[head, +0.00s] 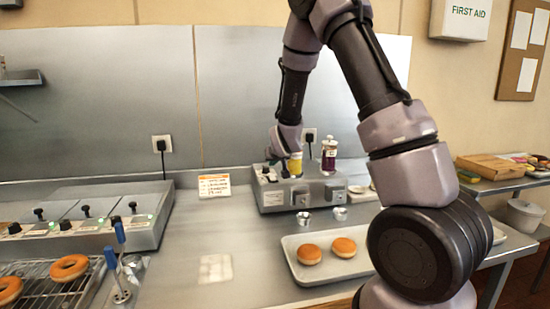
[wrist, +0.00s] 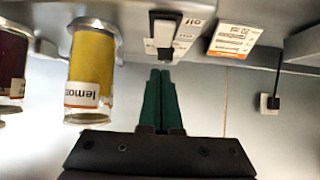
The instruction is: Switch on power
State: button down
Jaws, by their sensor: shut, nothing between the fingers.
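A black rocker or lever switch (wrist: 164,32) on a pale plate shows at the top middle of the wrist view. An "off" label (wrist: 188,32) is beside it. My gripper (wrist: 160,72) has its green fingers shut together and empty, with the tips right by the switch's end; I cannot tell whether they touch. In the head view, the steel dispenser unit (head: 272,200) stands on the counter against the back wall, with my wrist over its left end.
A yellow lemon bottle (wrist: 92,65) stands close to the left of my fingers in the wrist view. A dark bottle (head: 329,155) stands farther along the unit. A sign card (head: 214,186) stands to its left. A tray (head: 290,262) with two doughnuts lies in front.

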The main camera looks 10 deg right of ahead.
aim_at(271, 174)
jog(key=shift+w+f, duration=0.15)
jog(key=shift+f, duration=1.4)
jog(key=shift+w+f, duration=0.2)
jog(key=shift+f, duration=0.15)
jog(key=shift+w, duration=0.25)
jog(key=shift+w+r, duration=0.2)
jog(key=shift+w, duration=0.4)
